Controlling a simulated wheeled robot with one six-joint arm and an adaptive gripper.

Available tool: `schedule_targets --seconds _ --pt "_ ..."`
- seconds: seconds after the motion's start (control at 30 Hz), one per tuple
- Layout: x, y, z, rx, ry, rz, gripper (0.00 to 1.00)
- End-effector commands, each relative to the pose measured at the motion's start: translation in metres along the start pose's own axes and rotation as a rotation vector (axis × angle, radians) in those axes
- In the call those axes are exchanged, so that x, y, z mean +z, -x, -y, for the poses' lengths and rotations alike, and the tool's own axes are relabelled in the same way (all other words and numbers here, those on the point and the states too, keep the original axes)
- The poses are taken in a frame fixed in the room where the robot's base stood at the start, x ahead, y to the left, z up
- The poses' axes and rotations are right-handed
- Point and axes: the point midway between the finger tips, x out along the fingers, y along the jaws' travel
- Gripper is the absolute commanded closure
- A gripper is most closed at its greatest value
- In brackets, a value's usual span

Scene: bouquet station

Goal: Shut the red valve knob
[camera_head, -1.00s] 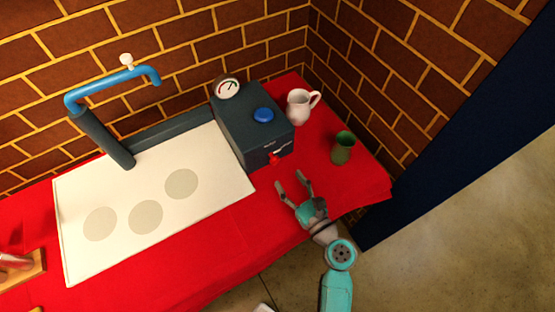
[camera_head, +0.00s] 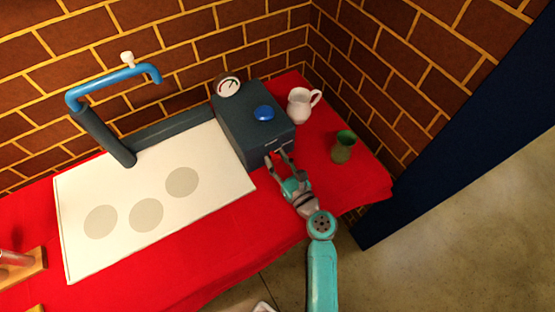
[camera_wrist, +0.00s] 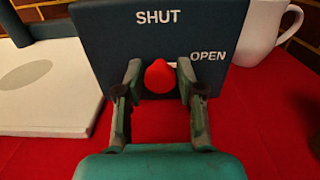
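The red valve knob (camera_wrist: 159,76) sits on the front face of the dark box (camera_wrist: 120,40), below the printed word SHUT and to the left of the word OPEN. My gripper (camera_wrist: 158,80) is open, with one finger on each side of the knob; I cannot tell whether the fingers touch it. In the head view my gripper (camera_head: 281,160) is at the front of the box (camera_head: 232,130) and its fingers hide most of the knob. The knob's handle direction is not clear.
A white pitcher (camera_head: 299,107) and a green cup (camera_head: 343,147) stand right of the box on the red cloth (camera_head: 350,185). A white panel with grey circles (camera_head: 90,190) lies left. A blue pipe (camera_head: 110,78) with a white knob rises behind it. A blue button (camera_head: 264,113) tops the box.

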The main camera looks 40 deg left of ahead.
Motion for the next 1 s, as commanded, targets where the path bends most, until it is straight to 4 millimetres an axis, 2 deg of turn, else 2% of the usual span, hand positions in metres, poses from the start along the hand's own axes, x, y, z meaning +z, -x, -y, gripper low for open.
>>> schedule_targets --seconds 0.03,0.1,0.57,1.0 --pt "0.0 0.0001 0.0 0.0 0.0 0.0 0.83" --pt "0.0 0.0002 0.0 0.0 0.0 0.0 1.0" --pt "-0.0001 0.0003 -0.0003 0.0 0.083 0.0 1.0" --pt "-0.0006 0.0004 -0.0015 0.0 0.45 0.0 1.0"
